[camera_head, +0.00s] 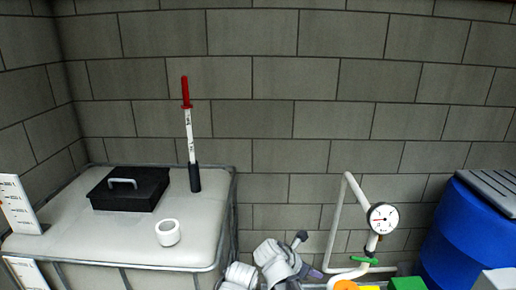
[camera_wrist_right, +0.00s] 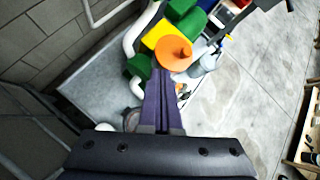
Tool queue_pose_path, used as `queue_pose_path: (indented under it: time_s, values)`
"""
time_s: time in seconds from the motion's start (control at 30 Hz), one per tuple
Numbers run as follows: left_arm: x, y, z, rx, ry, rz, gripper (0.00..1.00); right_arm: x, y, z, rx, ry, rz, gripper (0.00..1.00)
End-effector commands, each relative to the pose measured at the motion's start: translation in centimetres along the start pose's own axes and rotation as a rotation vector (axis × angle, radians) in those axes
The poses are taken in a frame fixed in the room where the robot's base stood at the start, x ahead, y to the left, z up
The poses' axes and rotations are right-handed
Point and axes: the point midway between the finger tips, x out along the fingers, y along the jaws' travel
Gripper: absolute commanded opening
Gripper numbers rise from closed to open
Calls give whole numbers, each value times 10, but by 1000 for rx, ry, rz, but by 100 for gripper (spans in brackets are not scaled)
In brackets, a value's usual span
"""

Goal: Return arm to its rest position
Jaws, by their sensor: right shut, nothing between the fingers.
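My right gripper (camera_head: 314,273) shows at the bottom middle of the head view, with my grey and white arm links beside it. My left gripper is in neither view.
A white tank (camera_head: 85,233) at left bears a black box (camera_head: 130,190), a red-and-white tool (camera_head: 190,130) and a white ring (camera_head: 168,233). A white pipe (camera_head: 335,220) with a gauge (camera_head: 383,218) stands right of my arm. A blue barrel (camera_head: 458,235) is at far right.

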Motion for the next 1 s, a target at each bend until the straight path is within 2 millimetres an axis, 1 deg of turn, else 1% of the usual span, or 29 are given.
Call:
queue_pose_path:
  time_s: [0.17, 0.33, 0.47, 0.57, 0.67, 0.77, 0.8, 0.9, 1.0]
  values:
    - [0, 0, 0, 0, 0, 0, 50, 5, -5, -5, 106, 39, -1, 0]
    - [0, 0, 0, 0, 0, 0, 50, 11, -10, -11, 248, 91, -5, 0]
    - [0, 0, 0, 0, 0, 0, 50, 16, -16, -18, 405, 147, -17, 0]
    - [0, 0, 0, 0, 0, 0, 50, 20, -21, -25, 555, 201, -34, 0]
    - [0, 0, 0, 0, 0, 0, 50, 25, -27, -34, 746, 268, -65, 0]
    - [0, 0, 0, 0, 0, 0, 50, 29, -34, -45, 1000, 355, -123, 0]
    - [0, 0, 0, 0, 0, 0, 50, 30, -37, -50, 1115, 393, -156, 0]
    - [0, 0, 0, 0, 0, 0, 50, 31, -42, -61, 1379, 477, -247, 0]
    - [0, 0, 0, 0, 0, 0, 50, 30, -45, -68, 1582, 537, -334, 0]
